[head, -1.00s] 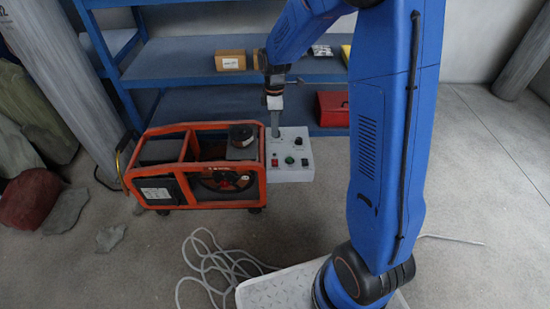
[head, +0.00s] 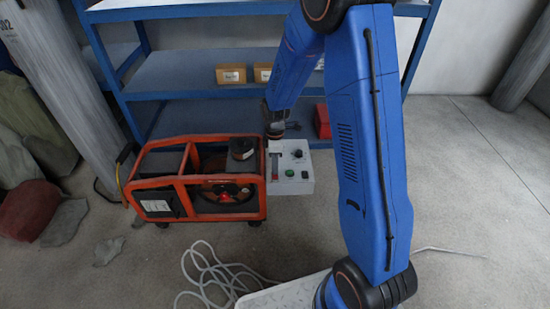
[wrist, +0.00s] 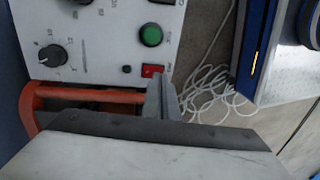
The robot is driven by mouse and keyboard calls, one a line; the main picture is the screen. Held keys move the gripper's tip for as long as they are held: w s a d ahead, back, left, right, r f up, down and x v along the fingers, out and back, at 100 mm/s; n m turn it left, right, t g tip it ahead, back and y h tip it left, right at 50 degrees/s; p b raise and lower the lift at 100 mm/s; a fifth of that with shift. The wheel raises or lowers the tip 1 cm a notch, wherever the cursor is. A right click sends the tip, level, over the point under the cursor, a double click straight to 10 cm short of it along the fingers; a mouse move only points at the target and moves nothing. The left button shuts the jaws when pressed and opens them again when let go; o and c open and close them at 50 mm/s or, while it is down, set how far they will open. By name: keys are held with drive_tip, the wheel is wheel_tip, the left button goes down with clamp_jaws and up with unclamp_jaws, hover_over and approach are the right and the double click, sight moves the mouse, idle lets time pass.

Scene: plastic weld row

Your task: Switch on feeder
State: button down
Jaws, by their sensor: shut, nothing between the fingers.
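The pale grey control box (head: 305,187) stands at the right end of the orange-framed machine (head: 180,182). In the wrist view its panel (wrist: 105,45) shows black knobs, a round green button (wrist: 150,35) and a small red rocker switch (wrist: 152,71). In the wrist view the shut fingertips (wrist: 162,84) are empty and just below the red switch. Whether they touch it I cannot tell. The print beside the switch is too small to read.
A blue shelf unit (head: 190,78) stands behind, with cardboard boxes (head: 231,74) and a red case (head: 322,121). A pale cable (head: 205,272) lies coiled on the floor in front. The floor to the right is open.

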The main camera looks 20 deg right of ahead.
drive_tip(key=shift+s+f, duration=0.1)
drive_tip(key=shift+f, duration=0.9)
drive_tip(key=shift+s+f, duration=0.15)
drive_tip(key=shift+f, duration=0.05)
drive_tip(key=shift+w+d+r, duration=0.15)
drive_tip(key=shift+w, duration=0.65)
drive_tip(key=shift+w+r, duration=0.1)
drive_tip(key=shift+r, duration=0.4)
wheel_tip(320, 180, up, 13)
drive_tip(key=w, duration=0.1)
drive_tip(key=shift+w+d, duration=0.2)
drive_tip(key=shift+w, duration=0.05)
